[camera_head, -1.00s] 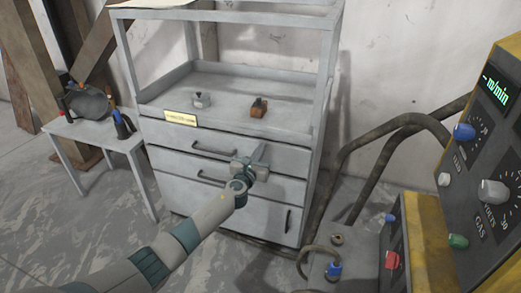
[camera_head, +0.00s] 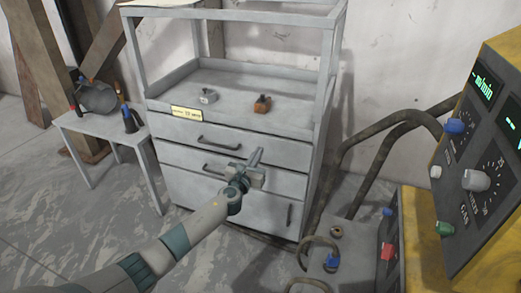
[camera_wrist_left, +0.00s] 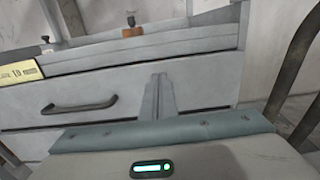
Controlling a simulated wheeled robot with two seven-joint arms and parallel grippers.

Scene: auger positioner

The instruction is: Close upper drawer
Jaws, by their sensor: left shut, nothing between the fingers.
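The grey cabinet (camera_head: 180,188) stands in the middle of the head view. Its upper drawer (camera_head: 275,147) has a dark horizontal handle (camera_head: 218,144). The drawer front looks about flush with the cabinet; I cannot tell whether a small gap is left. My left gripper (camera_head: 257,156) is shut and empty, with its fingertips in front of the right half of the upper drawer. In the left wrist view the shut fingers (camera_wrist_left: 159,78) point at the drawer front (camera_wrist_left: 205,88), right of the handle (camera_wrist_left: 78,107). Contact is unclear. My right gripper is out of view.
A lower drawer with its own handle (camera_head: 213,172) and a compartment with a vertical handle (camera_head: 289,215) lie below. Small parts sit on the shelf above. A yellow machine (camera_head: 425,225) and thick hoses (camera_head: 375,150) stand at right, a small table (camera_head: 95,127) at left.

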